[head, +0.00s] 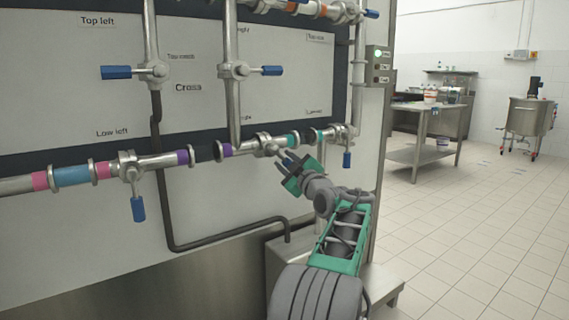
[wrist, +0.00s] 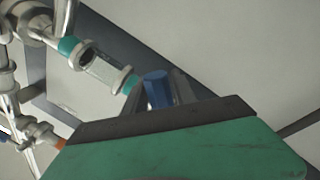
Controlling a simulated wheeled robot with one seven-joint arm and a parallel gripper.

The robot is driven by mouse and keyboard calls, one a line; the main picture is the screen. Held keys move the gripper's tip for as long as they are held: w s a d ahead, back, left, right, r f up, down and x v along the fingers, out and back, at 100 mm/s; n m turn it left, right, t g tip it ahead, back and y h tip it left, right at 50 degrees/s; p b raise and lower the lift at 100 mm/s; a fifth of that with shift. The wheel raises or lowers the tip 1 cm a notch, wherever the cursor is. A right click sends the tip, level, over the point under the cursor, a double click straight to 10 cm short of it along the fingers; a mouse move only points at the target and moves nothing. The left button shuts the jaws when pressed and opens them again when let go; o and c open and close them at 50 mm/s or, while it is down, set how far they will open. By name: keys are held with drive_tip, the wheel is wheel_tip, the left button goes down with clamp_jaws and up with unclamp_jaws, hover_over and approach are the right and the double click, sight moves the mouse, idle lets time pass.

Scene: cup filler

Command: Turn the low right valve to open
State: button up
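The low right valve (head: 268,144) is a grey metal body on the lower pipe, left of a teal band. Its blue handle (head: 291,156) points right and slightly down, partly hidden by my gripper (head: 284,162). In the wrist view the blue handle (wrist: 157,88) shows just past the dark edge of my gripper, with grey finger parts close on both sides of it. The fingers are at the handle; I cannot see whether they press on it.
The low left valve (head: 130,166) has its blue handle hanging down. Another blue handle (head: 347,160) hangs just right of my gripper. The cross valve (head: 235,70) has its handle pointing right. A control box with a lit green light (head: 378,54) is at upper right. Open floor lies right.

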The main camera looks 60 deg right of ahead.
drive_tip(key=shift+o, duration=1.3)
drive_tip(key=shift+s, duration=0.15)
drive_tip(key=v, duration=0.7)
drive_tip(key=shift+s+a+p, duration=0.2)
drive_tip(key=shift+s+p, duration=0.05)
drive_tip(key=shift+p, duration=0.2)
drive_tip(key=shift+c, duration=0.4)
